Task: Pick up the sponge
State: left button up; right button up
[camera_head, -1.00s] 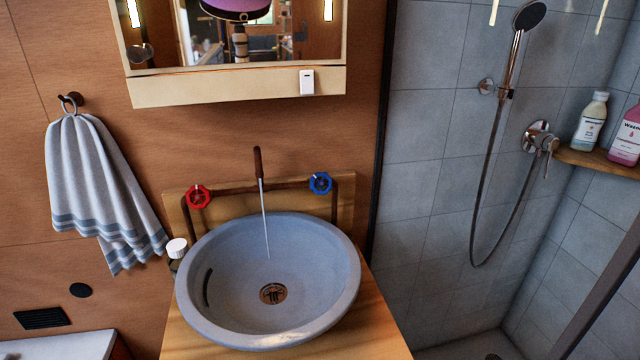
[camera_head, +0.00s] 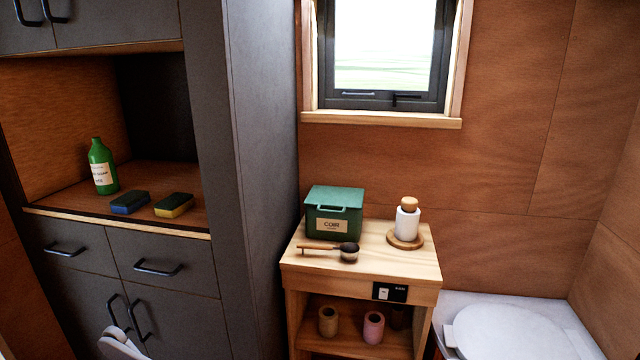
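Two sponges lie flat, side by side, on the wooden shelf (camera_head: 85,193) of the dark grey cabinet at the left. One sponge (camera_head: 130,203) is blue with a dark top. The other sponge (camera_head: 174,206) is yellow with a dark top and lies to the right, nearer the shelf's front edge. Both are fully in sight and nothing holds them.
A green bottle (camera_head: 102,167) stands left of the sponges. Grey drawers and doors are below. A tall grey panel (camera_head: 255,180) bounds the shelf's right side. A wooden stand (camera_head: 415,262) bears a green box (camera_head: 333,200), a scoop and a white bottle. A white toilet (camera_head: 510,332) is at right.

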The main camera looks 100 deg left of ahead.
aim_at(131, 201)
jog(key=k+l+u, duration=0.4)
jog(key=u, duration=2.2)
jog(key=i+l+u, duration=0.1)
jog(key=u, duration=0.3)
jog(key=l+u, duration=0.15)
jog(key=u, duration=0.3)
jog(key=l+u, duration=0.15)
jog(key=u, duration=0.25)
jog(key=i+l+u, duration=0.25)
jog(key=k+j, duration=0.15)
